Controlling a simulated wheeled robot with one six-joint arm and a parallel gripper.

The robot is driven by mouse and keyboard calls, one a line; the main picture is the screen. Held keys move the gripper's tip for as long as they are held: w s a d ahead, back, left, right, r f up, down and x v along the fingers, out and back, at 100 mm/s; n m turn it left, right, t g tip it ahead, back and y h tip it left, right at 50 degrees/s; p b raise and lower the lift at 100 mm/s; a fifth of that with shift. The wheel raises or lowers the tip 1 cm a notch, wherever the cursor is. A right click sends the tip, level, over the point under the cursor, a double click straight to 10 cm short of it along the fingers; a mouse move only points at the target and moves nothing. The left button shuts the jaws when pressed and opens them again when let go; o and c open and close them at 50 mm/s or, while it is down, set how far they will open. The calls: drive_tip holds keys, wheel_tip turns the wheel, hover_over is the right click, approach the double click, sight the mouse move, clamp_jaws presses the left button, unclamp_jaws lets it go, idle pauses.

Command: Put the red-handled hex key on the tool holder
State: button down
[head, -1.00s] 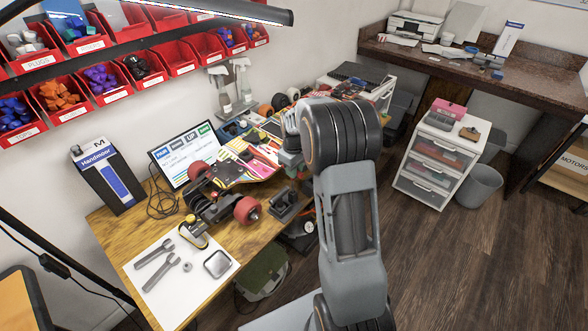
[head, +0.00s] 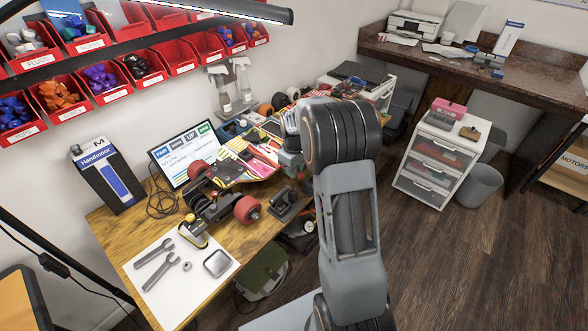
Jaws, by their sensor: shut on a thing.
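My gripper (head: 291,164) shows only in small part past the left side of my arm, low over the right part of the workbench. Its fingertips are hidden by my own arm and the clutter. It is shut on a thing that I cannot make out. I cannot pick out the red-handled hex key anywhere in the head view. I also cannot tell for sure which item is the tool holder. A small dark stand (head: 284,203) sits at the bench's front edge, just left of my arm.
A skateboard with red wheels (head: 247,209) lies on the wooden bench (head: 117,231). Wrenches (head: 160,271) lie on a white sheet (head: 151,305) in front. A screen (head: 184,155) and spray bottles (head: 219,90) stand behind. Red bins (head: 104,79) hang above. Open floor lies to the right.

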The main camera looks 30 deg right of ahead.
drive_tip(key=c, duration=0.9)
unclamp_jaws()
drive_tip(key=shift+c, duration=0.2)
drive_tip(key=shift+c, duration=0.4)
drive_tip(key=shift+c, duration=0.7)
drive_tip(key=shift+r, duration=0.1)
drive_tip(key=shift+r+p, duration=2.75)
drive_tip(key=shift+r, duration=1)
